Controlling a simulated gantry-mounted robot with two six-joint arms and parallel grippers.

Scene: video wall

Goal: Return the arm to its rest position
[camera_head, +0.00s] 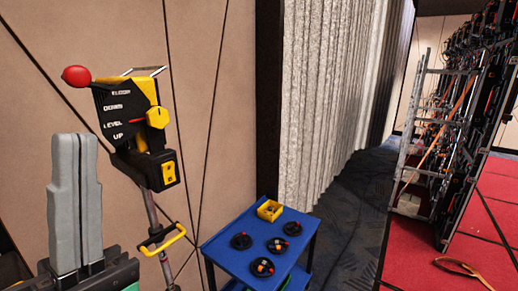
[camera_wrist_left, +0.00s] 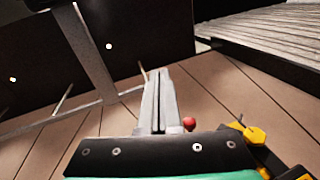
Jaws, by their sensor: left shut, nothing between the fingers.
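My left gripper (camera_head: 75,150) stands upright at the lower left in the head view. Its two grey fingers are together with nothing between them. In the left wrist view the shut fingers (camera_wrist_left: 158,78) point up the picture. A black and yellow control lever unit (camera_head: 140,120) with a red ball knob (camera_head: 77,76) stands just right of the gripper, apart from it. In the left wrist view the red knob (camera_wrist_left: 189,124) shows beside the fingers and the yellow part (camera_wrist_left: 254,134) at the lower right. My right gripper is in neither view.
A blue cart (camera_head: 233,252) at bottom centre holds several dark round items and a yellow bin (camera_head: 270,210). A grey curtain (camera_head: 335,100) hangs behind it. A metal scaffold (camera_head: 436,130) stands at the right on a red floor, with an orange strap (camera_head: 462,270) lying there.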

